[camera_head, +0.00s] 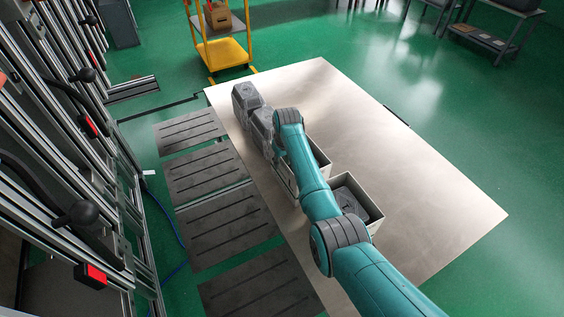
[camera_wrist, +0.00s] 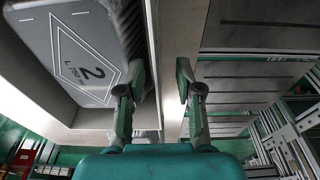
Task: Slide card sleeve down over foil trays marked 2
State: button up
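In the wrist view, a grey foil tray (camera_wrist: 75,52) marked "2" in a white diamond sits inside a pale, open-topped card sleeve (camera_wrist: 90,118). My gripper (camera_wrist: 156,92) has its fingers apart, one inside the sleeve beside the tray and one outside. The sleeve's thin wall runs between them; I cannot tell whether either finger touches it. In the head view, my arm largely covers one pale sleeve (camera_head: 323,160), and a nearer sleeve (camera_head: 377,227) has grey contents (camera_head: 350,200). Their marks are not readable there, and my fingers are hidden behind the arm.
Two grey lumpy stacks (camera_head: 246,101) stand at the far left of the metal table (camera_head: 420,180). Its right side is clear. Dark slotted plates (camera_head: 205,172) lie along its left, beside a metal frame (camera_head: 75,130). A yellow cart (camera_head: 222,52) stands behind.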

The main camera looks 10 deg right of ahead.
notch_tip(320, 180, up, 11)
jog(key=s, duration=0.1)
jog(key=shift+s+d+r, duration=0.15)
jog(key=shift+s+d, duration=0.05)
jog(key=shift+s, duration=0.15)
dwell(0.4)
